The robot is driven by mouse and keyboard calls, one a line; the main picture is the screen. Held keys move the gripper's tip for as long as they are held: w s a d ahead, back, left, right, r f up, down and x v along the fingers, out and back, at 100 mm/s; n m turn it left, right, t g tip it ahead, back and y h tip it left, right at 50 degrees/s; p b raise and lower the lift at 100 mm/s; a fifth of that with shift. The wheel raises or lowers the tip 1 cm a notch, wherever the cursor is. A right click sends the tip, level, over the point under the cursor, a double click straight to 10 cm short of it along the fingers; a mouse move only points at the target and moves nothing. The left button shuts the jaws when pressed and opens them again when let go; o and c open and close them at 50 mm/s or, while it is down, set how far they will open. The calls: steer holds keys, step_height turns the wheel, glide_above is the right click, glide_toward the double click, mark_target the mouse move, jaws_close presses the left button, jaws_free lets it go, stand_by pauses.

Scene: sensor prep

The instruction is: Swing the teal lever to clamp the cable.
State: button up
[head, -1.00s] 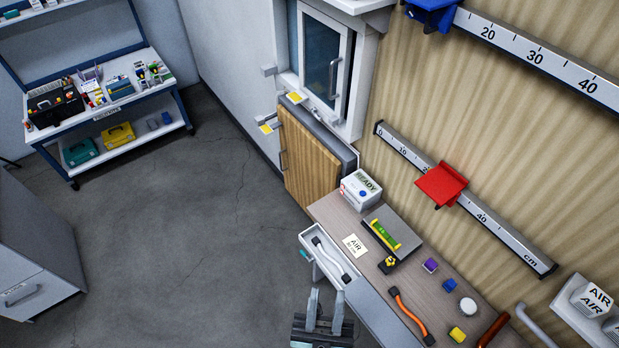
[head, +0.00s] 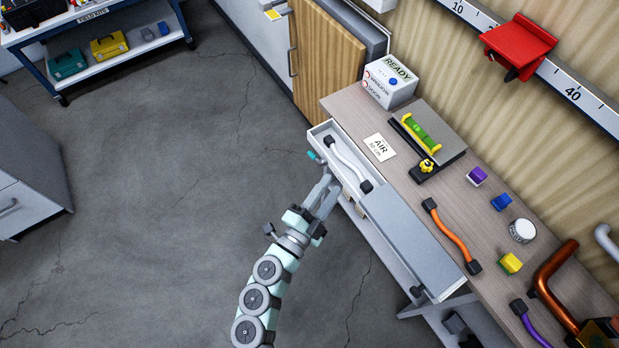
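A small teal piece (head: 313,156), which looks like the teal lever, sticks out at the upper left end of a pale tray or open drawer along the bench's left edge (head: 322,132). A white cable (head: 347,160) with dark ends lies in that tray. An orange cable (head: 452,236) with dark ends lies on the bench top. My gripper (head: 333,180) is just below the teal piece, beside the tray's left side, its fingers pointing up toward it. The fingers look apart with nothing between them. I cannot tell whether they touch the tray.
On the bench (head: 352,101) stand a READY box (head: 390,82), an AIR card (head: 380,147), a green and yellow fixture (head: 422,132), small coloured blocks and a white round pot (head: 522,230). A red slider (head: 518,45) sits on the wall rail. Floor at left is clear.

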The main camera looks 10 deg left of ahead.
mark_target(317, 158)
steer(key=w+a+f+y+b, duration=0.1)
steer(key=a+f+y+b, duration=0.35)
steer(key=a+f, duration=0.4)
steer(key=w+d+b, duration=0.1)
steer(key=w, duration=1)
steer(key=shift+d+r, duration=0.2)
steer(key=shift+d, duration=0.1)
steer(key=shift+c, duration=0.3)
jaws_close()
